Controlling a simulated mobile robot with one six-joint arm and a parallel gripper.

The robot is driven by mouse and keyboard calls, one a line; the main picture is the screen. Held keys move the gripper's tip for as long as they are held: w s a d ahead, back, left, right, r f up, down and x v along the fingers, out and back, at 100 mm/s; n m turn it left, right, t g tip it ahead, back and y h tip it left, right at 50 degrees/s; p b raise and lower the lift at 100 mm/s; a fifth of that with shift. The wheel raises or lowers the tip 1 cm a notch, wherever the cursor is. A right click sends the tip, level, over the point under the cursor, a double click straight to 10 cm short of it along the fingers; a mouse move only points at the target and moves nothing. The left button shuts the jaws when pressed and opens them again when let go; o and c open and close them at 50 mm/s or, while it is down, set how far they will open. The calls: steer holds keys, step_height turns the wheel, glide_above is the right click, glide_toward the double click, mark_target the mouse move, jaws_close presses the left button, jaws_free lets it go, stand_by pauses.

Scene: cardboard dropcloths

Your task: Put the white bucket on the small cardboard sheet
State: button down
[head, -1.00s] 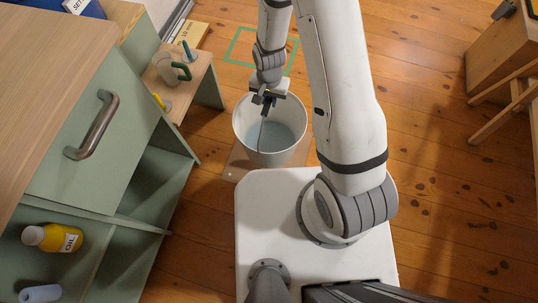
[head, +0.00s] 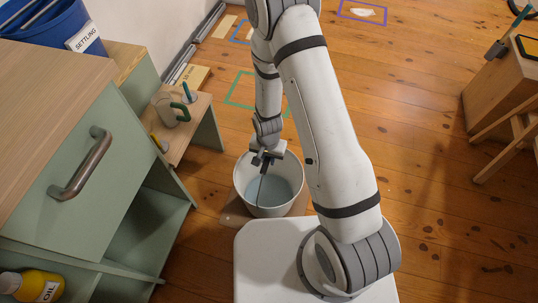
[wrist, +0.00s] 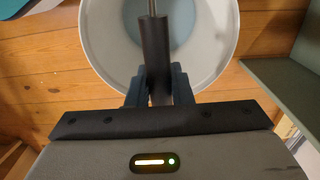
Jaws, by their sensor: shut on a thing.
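The white bucket (head: 240,187) stands in the lower middle of the head view, upright, with a pale blue-grey inside. It also shows in the wrist view (wrist: 228,48) beneath the fingers. My gripper (head: 264,158) is above the bucket's mouth. In the wrist view my gripper (wrist: 157,88) is shut on a dark cylindrical grip with a thin metal rod, which looks like the bucket's handle. A brown cardboard sheet (head: 234,214) shows under the bucket, mostly hidden by it and by my base. I cannot tell whether the bucket touches it.
A green cabinet (head: 75,230) stands at left, with a small wooden shelf (head: 198,120) holding a jug. A green outline (head: 240,103) marks the floor beyond the bucket. Further tan sheets (head: 190,78) lie by the wall.

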steer(key=shift+f, duration=0.6)
steer(key=c, duration=1.3)
jaws_free()
